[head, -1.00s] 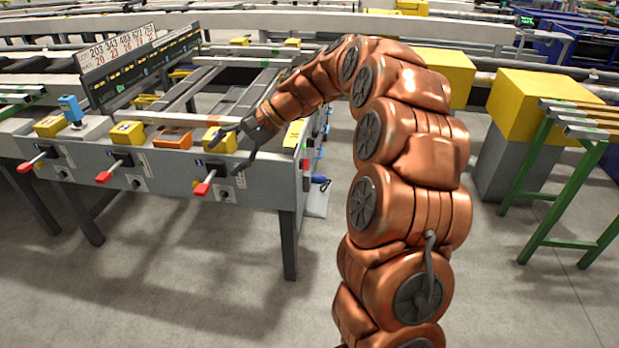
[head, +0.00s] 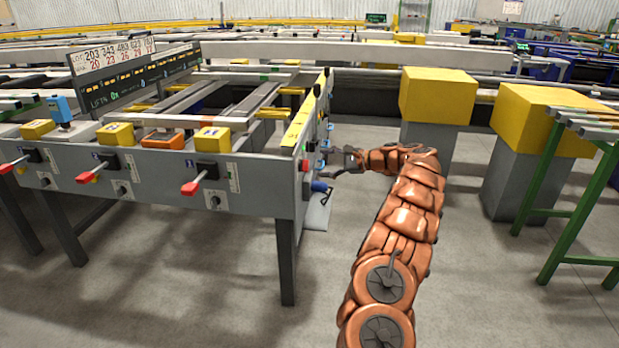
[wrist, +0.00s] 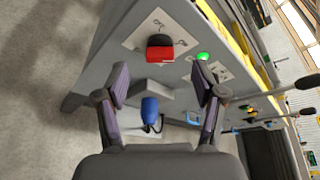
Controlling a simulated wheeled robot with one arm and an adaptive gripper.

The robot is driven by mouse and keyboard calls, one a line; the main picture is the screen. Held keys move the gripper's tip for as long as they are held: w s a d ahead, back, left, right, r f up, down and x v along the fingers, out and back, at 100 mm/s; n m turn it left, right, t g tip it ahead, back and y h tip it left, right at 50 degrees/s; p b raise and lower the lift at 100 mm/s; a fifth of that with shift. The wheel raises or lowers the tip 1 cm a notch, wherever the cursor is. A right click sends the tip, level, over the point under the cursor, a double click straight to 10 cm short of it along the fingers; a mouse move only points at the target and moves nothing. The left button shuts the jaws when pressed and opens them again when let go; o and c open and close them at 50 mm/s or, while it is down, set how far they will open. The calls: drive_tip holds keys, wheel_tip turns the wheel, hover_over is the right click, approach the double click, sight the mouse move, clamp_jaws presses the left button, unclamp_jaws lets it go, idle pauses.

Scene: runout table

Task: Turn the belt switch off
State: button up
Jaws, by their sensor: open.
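A red and black switch (wrist: 160,47) sits on a pale marked plate on the table's end face in the wrist view. I cannot read which position it is in. A lit green lamp (wrist: 202,56) is to its right. In the head view a small red part (head: 306,166) shows on the same end face. My gripper (head: 341,164) is at the right end of the table, fingers toward it. In the wrist view my gripper (wrist: 162,85) is open and empty, with the switch ahead, above the gap between the fingers, apparently not touched.
A blue handle (wrist: 150,110) lies below the switch, between the fingers in the picture. Several red-tipped levers (head: 190,188) stick out of the table front (head: 250,190). Yellow-topped pedestals (head: 437,95) and a green stand (head: 570,190) are to the right. Floor between is clear.

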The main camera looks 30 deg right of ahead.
sight(304, 166)
drive_tip(key=w+a+f+b, duration=0.1)
drive_tip(key=w+a+f, duration=0.1)
drive_tip(key=w, duration=0.4)
drive_tip(key=shift+a+f, duration=0.3)
drive_tip(key=shift+f, duration=0.35)
drive_tip(key=shift+c, duration=0.3)
drive_tip(key=c, duration=1.1)
